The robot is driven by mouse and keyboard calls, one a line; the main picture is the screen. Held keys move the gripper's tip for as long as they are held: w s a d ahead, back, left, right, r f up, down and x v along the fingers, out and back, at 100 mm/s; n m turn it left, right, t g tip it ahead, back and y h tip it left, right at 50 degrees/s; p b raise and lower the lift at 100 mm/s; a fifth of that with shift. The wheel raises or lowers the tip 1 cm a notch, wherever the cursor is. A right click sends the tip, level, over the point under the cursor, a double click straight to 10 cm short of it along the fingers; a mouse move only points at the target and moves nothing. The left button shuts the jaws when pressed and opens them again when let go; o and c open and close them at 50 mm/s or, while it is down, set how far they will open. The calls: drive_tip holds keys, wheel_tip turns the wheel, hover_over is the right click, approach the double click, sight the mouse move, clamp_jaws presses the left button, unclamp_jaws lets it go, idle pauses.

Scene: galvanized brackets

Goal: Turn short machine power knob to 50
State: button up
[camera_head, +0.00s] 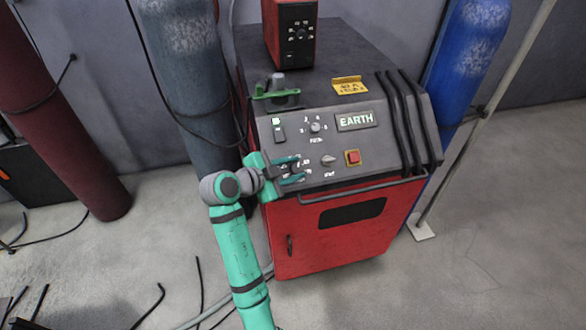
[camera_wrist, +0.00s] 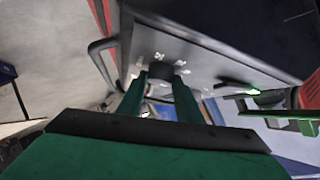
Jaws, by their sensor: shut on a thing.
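The short machine (camera_head: 340,245) is a red and dark grey cabinet with a sloped control panel. My gripper (camera_head: 296,172) is at the lower left of this panel, its teal fingers reaching in from the left. In the wrist view the two green fingers (camera_wrist: 161,90) are shut on a dark round knob (camera_wrist: 161,72) with white marks around it. The fingers and the tilted view hide most of the scale, so the knob's setting cannot be read. The fingers also partly cover this knob in the head view.
A handle bar (camera_head: 350,191) runs below. Gas cylinders (camera_head: 467,60) stand beside the machine. Cables (camera_head: 150,305) lie on the floor.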

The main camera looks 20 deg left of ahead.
drive_tip(key=o, duration=0.8)
drive_tip(key=shift+a+f, duration=0.1)
drive_tip(key=shift+f, duration=0.1)
drive_tip(key=shift+c, duration=0.2)
drive_tip(key=shift+r, duration=0.1)
drive_tip(key=v, duration=1)
drive_tip(key=shift+s, duration=0.4)
